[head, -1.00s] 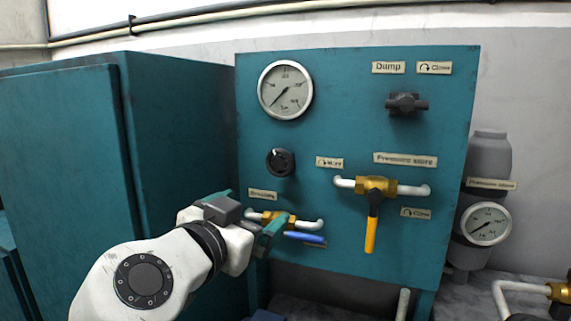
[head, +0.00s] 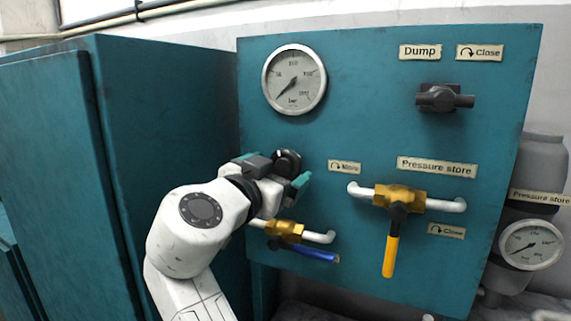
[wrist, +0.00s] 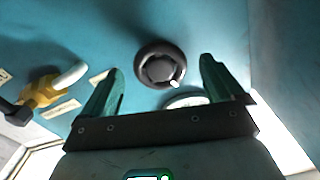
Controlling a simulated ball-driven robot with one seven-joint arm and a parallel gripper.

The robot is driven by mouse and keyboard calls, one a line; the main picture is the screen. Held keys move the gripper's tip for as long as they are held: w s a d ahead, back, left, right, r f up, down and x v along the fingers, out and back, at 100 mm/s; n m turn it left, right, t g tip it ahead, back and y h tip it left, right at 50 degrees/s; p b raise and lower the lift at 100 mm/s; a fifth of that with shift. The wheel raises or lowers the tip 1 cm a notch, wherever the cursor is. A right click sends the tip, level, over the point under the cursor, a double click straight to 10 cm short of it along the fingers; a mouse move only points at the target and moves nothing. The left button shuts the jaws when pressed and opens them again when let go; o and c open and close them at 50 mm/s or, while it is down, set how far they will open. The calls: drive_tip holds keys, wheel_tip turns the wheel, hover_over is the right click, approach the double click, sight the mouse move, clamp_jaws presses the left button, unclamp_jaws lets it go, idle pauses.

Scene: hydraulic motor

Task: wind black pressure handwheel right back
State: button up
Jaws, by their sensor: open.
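The black pressure handwheel (head: 287,161) sits on the teal panel, below the large round gauge and left of the "More" label. In the wrist view the handwheel (wrist: 160,65) shows as a round black knob with a white mark on its lower right rim. My gripper (head: 285,172) is open in front of the handwheel and partly covers it in the head view. In the wrist view my gripper's two green fingers (wrist: 160,80) stand either side of the knob, which shows between and beyond the tips. I cannot tell whether they touch it.
The large gauge (head: 294,79) is above, its needle pointing lower left. A brass valve with a blue lever (head: 310,252) is just below my gripper. The pressure store valve with a yellow lever (head: 391,245) and the black dump handle (head: 444,97) are to the right. A teal cabinet (head: 170,130) stands left.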

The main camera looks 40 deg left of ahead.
sight(283, 168)
drive_tip(key=shift+x, duration=1.75)
drive_tip(key=shift+c, duration=0.2)
drive_tip(key=c, duration=0.9)
drive_tip(key=shift+c, duration=0.2)
